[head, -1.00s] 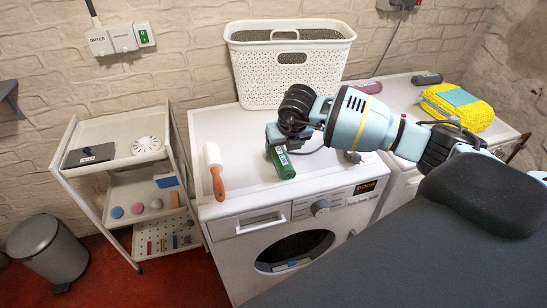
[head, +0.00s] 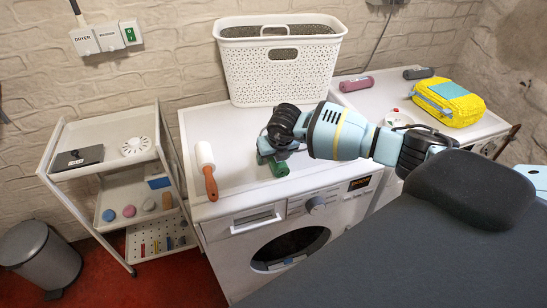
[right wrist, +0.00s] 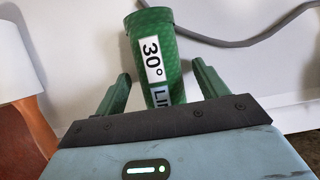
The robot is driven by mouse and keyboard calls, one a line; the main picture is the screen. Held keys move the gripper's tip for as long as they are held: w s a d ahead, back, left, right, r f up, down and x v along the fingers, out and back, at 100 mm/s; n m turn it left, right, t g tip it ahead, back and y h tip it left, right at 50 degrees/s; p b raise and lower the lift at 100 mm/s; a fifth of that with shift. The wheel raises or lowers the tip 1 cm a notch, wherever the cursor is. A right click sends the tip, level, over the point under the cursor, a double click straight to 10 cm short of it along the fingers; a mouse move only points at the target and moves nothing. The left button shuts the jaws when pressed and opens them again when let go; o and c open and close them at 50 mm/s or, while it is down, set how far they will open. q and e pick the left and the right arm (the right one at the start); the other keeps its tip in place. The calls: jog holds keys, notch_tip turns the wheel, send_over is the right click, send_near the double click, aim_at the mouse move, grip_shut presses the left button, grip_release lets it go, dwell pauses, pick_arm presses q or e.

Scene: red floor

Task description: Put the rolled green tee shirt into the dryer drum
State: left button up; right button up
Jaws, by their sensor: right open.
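The rolled green tee shirt (head: 279,168) lies on top of the front white machine (head: 235,178). My right gripper (head: 270,155) is over it in the head view and hides part of it. Gaps show on both sides of the roll. The front machine has a dark round door window (head: 292,249); I cannot tell whether this machine is the dryer. My left gripper is not in view.
An orange-handled white roller (head: 207,172) lies left of the green roll. A white basket (head: 278,62) stands behind. A pink roll (head: 356,83), a dark roll (head: 418,73) and a yellow bundle (head: 448,103) are on the right machine. A shelf cart (head: 78,143) stands left.

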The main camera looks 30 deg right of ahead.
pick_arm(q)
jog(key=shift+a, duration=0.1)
pick_arm(e)
jog(key=shift+r, duration=0.1)
jog(key=c, duration=1.1)
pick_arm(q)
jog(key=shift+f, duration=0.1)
pick_arm(e)
jog(key=shift+r, duration=0.1)
jog(key=shift+r, duration=0.5)
jog(key=v, duration=0.2)
jog(key=shift+s+r, duration=0.15)
jog(key=shift+r, duration=0.2)
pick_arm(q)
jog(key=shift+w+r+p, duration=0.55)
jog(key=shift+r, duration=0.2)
pick_arm(e)
jog(key=shift+s+a+r, duration=0.2)
jog(key=shift+s+a, duration=0.3)
jog(key=shift+s, duration=1.95)
jog(key=shift+s+a+r, duration=0.25)
jog(key=shift+s+a, duration=0.25)
jog(key=shift+s, duration=1.95)
jog(key=shift+s+a+r, duration=0.2)
jog(key=shift+s+a, duration=0.3)
jog(key=shift+s, duration=1.95)
